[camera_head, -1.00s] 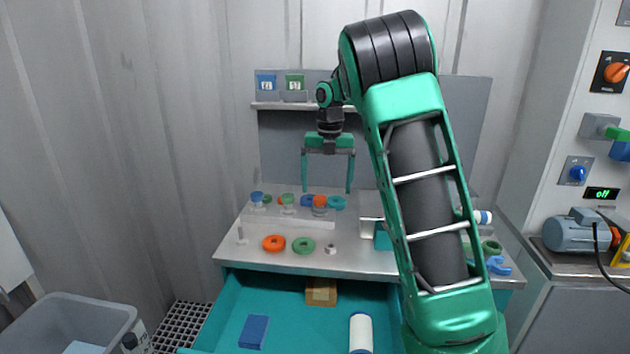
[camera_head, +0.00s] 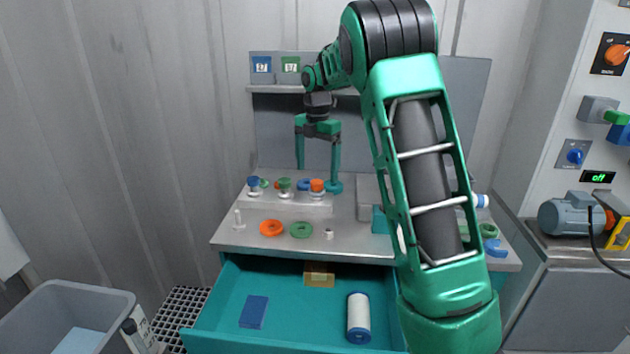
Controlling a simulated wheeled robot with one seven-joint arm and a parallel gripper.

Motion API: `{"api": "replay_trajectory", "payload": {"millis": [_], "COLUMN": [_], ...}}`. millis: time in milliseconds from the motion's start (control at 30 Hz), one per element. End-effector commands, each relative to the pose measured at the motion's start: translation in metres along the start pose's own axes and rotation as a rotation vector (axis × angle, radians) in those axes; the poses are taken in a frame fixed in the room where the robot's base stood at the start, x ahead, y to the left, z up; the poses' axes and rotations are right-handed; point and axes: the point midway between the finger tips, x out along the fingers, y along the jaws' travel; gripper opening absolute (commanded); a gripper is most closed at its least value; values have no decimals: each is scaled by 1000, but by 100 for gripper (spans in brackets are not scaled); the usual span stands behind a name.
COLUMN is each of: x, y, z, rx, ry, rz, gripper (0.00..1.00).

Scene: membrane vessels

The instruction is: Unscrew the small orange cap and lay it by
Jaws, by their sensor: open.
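The small orange cap (camera_head: 317,185) sits on a small pale vessel at the right end of a raised strip on the workbench. A green cap (camera_head: 284,184) and a blue cap (camera_head: 254,182) sit on similar vessels to its left. My gripper (camera_head: 317,169) is open and empty, pointing down, with its fingers above the strip. The fingers look apart from the cap, though depth is hard to judge.
An orange ring (camera_head: 271,228), a green ring (camera_head: 301,230) and a small white peg (camera_head: 329,234) lie in front of the strip. An open teal drawer (camera_head: 300,300) holds a blue block and a white cylinder. A grey bin (camera_head: 65,300) stands at left.

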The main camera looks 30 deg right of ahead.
Motion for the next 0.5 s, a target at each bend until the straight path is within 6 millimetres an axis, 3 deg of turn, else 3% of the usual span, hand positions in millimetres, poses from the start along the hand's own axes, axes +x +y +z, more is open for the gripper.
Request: {"api": "replay_trajectory", "payload": {"millis": [500], "x": [0], "y": [-1], "z": [0], "rx": [781], "ry": [1], "rz": [1], "gripper": [89]}}
